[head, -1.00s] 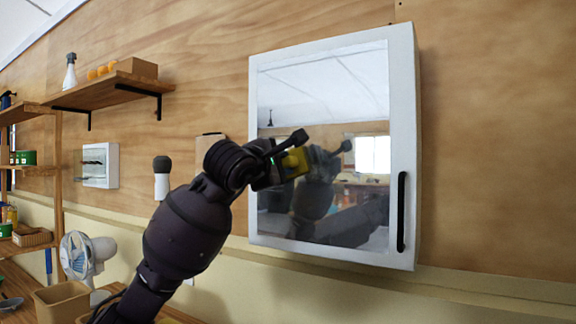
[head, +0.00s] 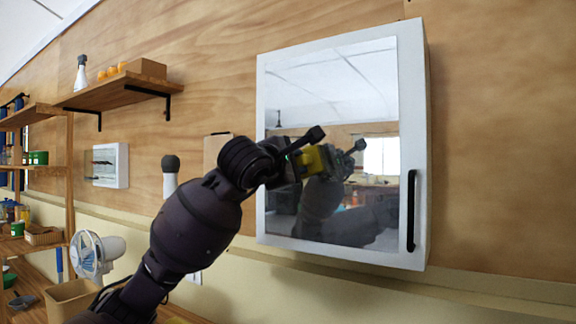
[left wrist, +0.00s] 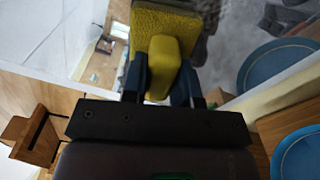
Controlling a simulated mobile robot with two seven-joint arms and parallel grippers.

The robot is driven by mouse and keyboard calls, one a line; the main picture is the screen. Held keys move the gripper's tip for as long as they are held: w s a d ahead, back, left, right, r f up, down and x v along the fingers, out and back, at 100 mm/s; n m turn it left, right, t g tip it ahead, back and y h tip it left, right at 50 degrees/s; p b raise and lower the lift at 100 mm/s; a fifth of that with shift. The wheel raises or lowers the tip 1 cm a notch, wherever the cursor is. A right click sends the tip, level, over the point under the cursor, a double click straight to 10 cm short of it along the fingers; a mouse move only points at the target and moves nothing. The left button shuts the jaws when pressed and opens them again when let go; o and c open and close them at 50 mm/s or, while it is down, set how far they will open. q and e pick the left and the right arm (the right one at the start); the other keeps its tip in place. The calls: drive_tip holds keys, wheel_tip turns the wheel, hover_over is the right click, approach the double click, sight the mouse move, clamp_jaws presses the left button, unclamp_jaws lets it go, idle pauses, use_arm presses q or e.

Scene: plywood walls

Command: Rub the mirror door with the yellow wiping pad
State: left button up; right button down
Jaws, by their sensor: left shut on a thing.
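The mirror door (head: 335,100) is the front of a white wall cabinet, with a black vertical handle (head: 411,211) at its right edge. It is shut. My left gripper (head: 302,160) is in front of the mirror's left-middle part and shut on the yellow wiping pad (head: 313,160). In the left wrist view the pad (left wrist: 168,22) has a flat sponge face and a yellow grip block (left wrist: 163,65) between my blue-grey fingers. The pad is at or very near the glass; I cannot tell if it touches. The mirror reflects my arm. My right gripper is not in view.
A wall shelf (head: 120,88) with a spray bottle (head: 82,74) and orange things is at upper left. A fan (head: 95,254) and a cardboard box (head: 70,299) stand at lower left. The wall right of the cabinet is bare.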

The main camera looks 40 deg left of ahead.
use_arm(q)
drive_tip(key=shift+w+d, duration=0.1)
drive_tip(key=shift+d, duration=0.3)
drive_tip(key=shift+w+d, duration=0.2)
drive_tip(key=shift+d, duration=0.7)
drive_tip(key=shift+w+d, duration=0.25)
drive_tip(key=shift+d, duration=0.8)
drive_tip(key=shift+w+d, duration=0.25)
drive_tip(key=shift+d, duration=0.65)
drive_tip(key=shift+w+d, duration=0.1)
drive_tip(key=shift+d, duration=0.5)
drive_tip(key=shift+w, duration=0.1)
